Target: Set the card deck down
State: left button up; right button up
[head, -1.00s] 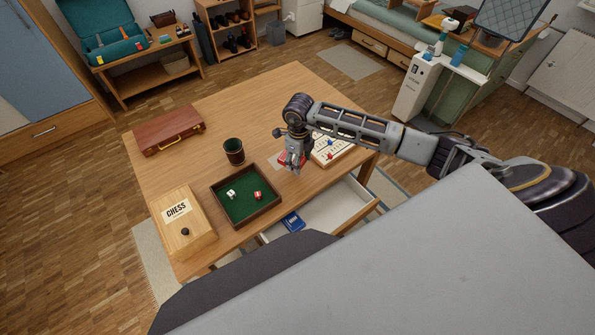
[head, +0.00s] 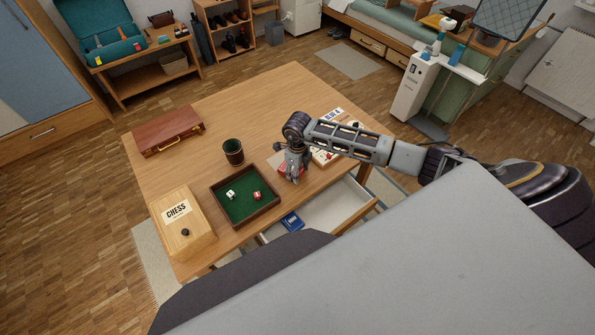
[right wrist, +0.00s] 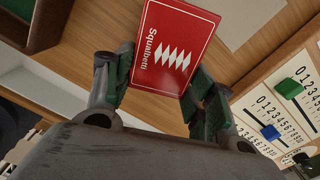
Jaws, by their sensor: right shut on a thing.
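The card deck (right wrist: 175,45) is a red box with white diamonds and the word "Squalbetti" in the right wrist view. My right gripper (right wrist: 160,80) is shut on it, with a finger along each side. In the head view my right gripper (head: 292,172) is low over the table (head: 200,110), between the dice tray and the score board, and mostly hides the deck. I cannot tell whether the deck touches the table top. My left gripper is not in view.
A green dice tray (head: 215,190) with two dice lies left of the gripper. The score board (right wrist: 275,100) lies to its right. An open drawer (head: 335,210) holding a blue box (head: 292,221) is in front. A cup (head: 233,151) and a chess box (head: 190,232) stand further left.

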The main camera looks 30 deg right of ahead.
jog(key=shift+f, duration=0.35)
jog(key=shift+f, duration=0.1)
jog(key=o, duration=1)
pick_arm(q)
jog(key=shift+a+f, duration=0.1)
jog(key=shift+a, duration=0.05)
pick_arm(e)
jog(key=shift+r, duration=0.25)
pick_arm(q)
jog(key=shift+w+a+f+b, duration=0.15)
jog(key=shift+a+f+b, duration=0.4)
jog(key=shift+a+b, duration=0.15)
pick_arm(e)
jog(key=shift+r, duration=5.85)
